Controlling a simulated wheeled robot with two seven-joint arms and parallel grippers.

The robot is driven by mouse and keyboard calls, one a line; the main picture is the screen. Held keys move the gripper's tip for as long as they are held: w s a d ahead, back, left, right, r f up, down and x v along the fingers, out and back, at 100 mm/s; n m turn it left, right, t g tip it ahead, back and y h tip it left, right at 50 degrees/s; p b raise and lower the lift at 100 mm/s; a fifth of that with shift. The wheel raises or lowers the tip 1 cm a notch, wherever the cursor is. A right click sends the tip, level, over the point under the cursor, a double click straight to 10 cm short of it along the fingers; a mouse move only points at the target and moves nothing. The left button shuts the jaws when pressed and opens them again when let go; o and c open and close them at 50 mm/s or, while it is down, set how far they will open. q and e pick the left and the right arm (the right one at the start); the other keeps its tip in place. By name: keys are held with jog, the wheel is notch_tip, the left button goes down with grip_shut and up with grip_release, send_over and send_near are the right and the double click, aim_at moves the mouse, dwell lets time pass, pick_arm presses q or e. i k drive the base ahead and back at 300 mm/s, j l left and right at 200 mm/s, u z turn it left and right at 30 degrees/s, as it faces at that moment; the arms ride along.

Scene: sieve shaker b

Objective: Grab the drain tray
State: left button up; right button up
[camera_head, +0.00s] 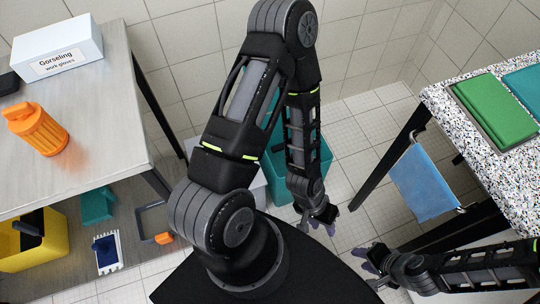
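I cannot make out for certain which thing is the drain tray. A green flat rectangular piece (495,110) lies in a shallow dark-rimmed holder on the speckled counter (472,150) at the right. A teal flat piece (525,86) lies beside it, cut off by the picture edge. My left gripper (316,224) hangs over the floor at centre, its purple-tipped fingers apart and empty. My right gripper (366,268) is lower right of it, also with fingers apart and empty. Both are well away from the counter top.
A grey table (100,130) at left bears an orange canister (38,130) and a white glove box (58,52). Its lower shelf has a yellow caddy (30,245) and a brush (106,252). A teal bin (318,165) stands behind my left arm. A blue cloth (424,183) hangs under the counter.

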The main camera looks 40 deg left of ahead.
aim_at(152, 222)
jog(key=u, duration=1.2)
